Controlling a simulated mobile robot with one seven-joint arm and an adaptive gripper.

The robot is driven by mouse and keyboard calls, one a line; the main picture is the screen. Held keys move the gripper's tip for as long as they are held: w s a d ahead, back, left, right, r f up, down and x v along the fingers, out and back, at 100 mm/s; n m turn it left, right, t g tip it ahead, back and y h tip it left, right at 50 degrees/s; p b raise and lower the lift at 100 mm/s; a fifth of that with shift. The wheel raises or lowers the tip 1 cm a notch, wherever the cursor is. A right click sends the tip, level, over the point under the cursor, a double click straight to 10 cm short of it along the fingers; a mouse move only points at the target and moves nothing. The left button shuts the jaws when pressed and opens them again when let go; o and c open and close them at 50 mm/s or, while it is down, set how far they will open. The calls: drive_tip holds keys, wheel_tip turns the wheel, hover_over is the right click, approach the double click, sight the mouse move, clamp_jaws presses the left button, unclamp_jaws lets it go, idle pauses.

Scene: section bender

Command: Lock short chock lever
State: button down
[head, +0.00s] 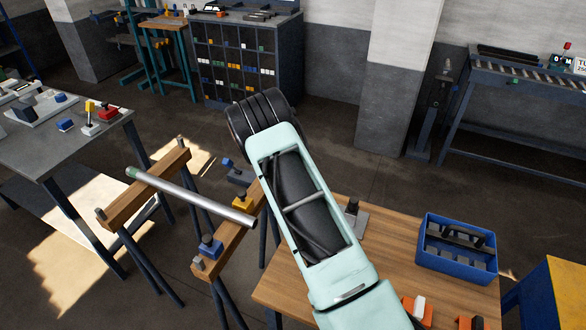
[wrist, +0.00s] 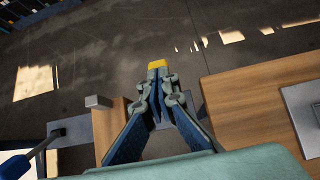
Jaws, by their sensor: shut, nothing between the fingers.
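Which carries the short lever I cannot tell. A grey pipe (head: 190,196) lies across both trestle beams. In the wrist view my gripper (wrist: 157,90) is shut and empty. A yellow tip (wrist: 157,64) shows just beyond the fingertips; contact cannot be told. A blue-ended lever (wrist: 16,165) stands at the lower left, apart from the fingers. In the head view my arm hides the gripper.
A wooden table (head: 312,269) stands right of the trestle, with a grey plate and post (head: 352,220) and a blue bin (head: 458,244) on it. The far trestle beam (head: 145,188) stands left. A grey worktable (head: 62,140) is at far left. Open floor lies beyond.

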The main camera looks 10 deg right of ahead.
drive_tip(key=shift+d+r, duration=0.1)
drive_tip(key=shift+r, duration=0.05)
idle(0.5)
drive_tip(key=shift+s+a+r, duration=0.1)
drive_tip(key=shift+a+r, duration=0.1)
drive_tip(key=v, duration=1.1)
drive_tip(key=shift+s+a, duration=0.1)
drive_tip(key=shift+s, duration=0.1)
